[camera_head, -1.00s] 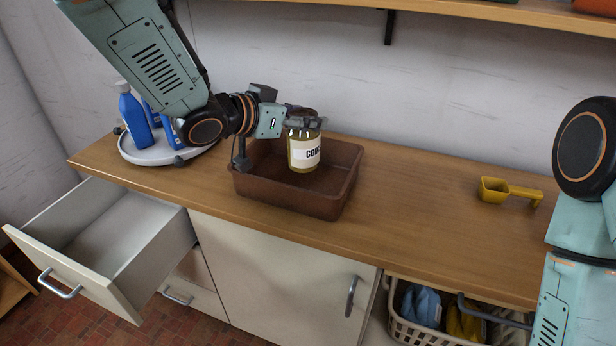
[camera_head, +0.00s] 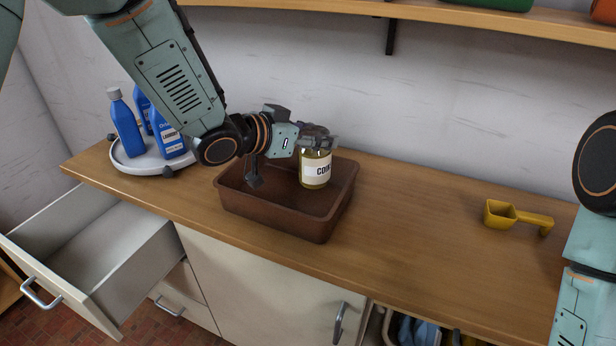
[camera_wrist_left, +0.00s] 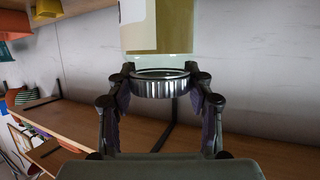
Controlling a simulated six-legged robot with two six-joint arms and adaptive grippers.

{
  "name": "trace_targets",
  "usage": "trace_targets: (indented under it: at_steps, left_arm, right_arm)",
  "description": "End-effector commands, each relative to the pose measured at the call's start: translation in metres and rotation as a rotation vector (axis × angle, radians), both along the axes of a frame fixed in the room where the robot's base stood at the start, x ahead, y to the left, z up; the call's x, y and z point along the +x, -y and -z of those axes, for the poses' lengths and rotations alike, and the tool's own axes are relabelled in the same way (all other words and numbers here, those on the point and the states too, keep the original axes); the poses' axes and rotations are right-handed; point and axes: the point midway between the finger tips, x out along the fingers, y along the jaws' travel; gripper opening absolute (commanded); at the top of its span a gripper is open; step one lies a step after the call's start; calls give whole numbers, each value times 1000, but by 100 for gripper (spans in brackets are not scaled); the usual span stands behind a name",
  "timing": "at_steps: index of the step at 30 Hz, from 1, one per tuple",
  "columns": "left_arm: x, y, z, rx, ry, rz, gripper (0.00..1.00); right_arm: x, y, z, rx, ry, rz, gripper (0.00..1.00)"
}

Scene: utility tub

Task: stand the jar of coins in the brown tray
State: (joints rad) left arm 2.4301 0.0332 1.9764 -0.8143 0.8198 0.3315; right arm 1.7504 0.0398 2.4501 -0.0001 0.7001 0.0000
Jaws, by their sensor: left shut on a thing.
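The jar of coins (camera_head: 315,170) is glass with a white label and yellowish contents. It is upright at the back right of the brown tray (camera_head: 285,222), within its rim in the head view. My right gripper is out of view.
A white round turntable (camera_head: 150,162) with blue bottles (camera_head: 126,125) stands at the left. A yellow scoop (camera_head: 515,215) lies on the wooden counter (camera_head: 420,225) at the right. An open drawer (camera_head: 85,250) juts out at lower left. The counter between tray and scoop is clear.

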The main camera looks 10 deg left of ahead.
Motion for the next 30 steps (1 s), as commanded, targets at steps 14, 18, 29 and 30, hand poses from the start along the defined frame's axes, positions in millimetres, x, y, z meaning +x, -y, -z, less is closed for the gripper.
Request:
trace_targets:
  at_steps: [14,18,29,30]
  left_arm:
    - [2,2,49,-2,4,-1,0]
    - [2,2,66,-1,5,1,0]
    - [4,3,68,-2,6,1,0]
    - [3,3,70,0,1,0,56]
  right_arm:
    - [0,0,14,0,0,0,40]
    - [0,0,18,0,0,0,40]
    - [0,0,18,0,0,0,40]
    - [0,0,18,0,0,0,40]
